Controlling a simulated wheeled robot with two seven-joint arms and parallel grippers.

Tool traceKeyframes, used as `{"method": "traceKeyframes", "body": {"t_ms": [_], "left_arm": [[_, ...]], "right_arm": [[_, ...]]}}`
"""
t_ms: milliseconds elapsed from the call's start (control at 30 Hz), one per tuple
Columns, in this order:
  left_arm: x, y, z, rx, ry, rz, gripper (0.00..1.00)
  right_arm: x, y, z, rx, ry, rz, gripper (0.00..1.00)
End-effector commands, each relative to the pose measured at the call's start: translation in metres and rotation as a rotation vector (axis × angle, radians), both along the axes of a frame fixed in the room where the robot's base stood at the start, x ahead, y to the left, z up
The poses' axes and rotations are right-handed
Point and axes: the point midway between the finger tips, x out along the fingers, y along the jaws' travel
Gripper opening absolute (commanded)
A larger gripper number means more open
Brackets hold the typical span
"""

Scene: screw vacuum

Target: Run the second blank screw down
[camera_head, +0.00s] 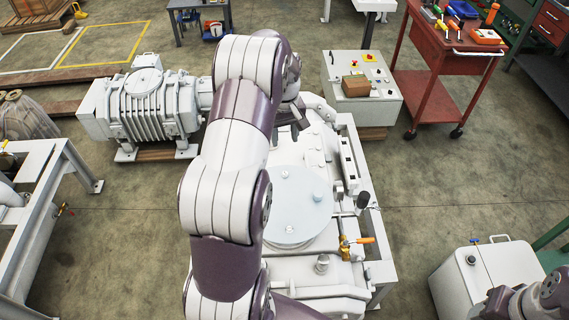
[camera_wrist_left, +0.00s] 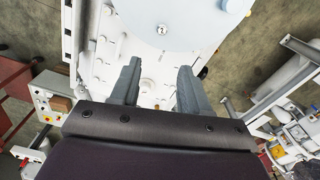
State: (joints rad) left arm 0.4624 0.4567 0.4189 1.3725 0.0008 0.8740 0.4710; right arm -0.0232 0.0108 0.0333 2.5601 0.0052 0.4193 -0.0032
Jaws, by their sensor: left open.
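The round pale blank disc (camera_head: 297,205) lies flat on top of the white vacuum machine (camera_head: 318,270). Small screw heads show on it: one at the far side (camera_head: 285,174), a bluish one at the right (camera_head: 317,196) and one at the near side (camera_head: 290,230). Its left edge is hidden behind my left arm. In the left wrist view, a spot marked "2" (camera_wrist_left: 162,29) shows near the disc's rim. My left gripper (camera_wrist_left: 157,72) is open and empty over the machine top, beyond the disc; it also shows in the head view (camera_head: 287,125). My right gripper is not visible.
A handle with an orange grip (camera_head: 360,240) and a black knob (camera_head: 363,201) stick up at the machine's right edge. A control box (camera_head: 358,85), a red tool cart (camera_head: 440,70) and a ribbed pump (camera_head: 150,105) stand around.

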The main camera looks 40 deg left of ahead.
Motion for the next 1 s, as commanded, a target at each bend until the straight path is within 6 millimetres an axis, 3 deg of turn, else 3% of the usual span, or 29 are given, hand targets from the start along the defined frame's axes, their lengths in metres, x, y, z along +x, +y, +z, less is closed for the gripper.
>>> {"method": "traceKeyframes", "body": {"t_ms": [167, 400, 533, 700, 1000], "left_arm": [[-0.006, -0.004, -0.023, -0.013, 0.025, 0.034, 0.46], [-0.006, -0.004, -0.085, -0.012, 0.023, 0.031, 0.46], [-0.005, -0.004, -0.111, -0.01, 0.021, 0.03, 0.46], [-0.005, -0.004, -0.126, -0.009, 0.019, 0.03, 0.46], [-0.005, -0.004, -0.129, -0.009, 0.017, 0.029, 0.42]], "right_arm": [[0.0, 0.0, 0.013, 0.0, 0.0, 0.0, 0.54], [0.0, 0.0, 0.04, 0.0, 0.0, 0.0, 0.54], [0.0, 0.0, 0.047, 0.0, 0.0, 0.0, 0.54], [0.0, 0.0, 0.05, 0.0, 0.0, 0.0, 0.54], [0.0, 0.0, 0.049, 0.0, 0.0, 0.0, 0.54]]}}
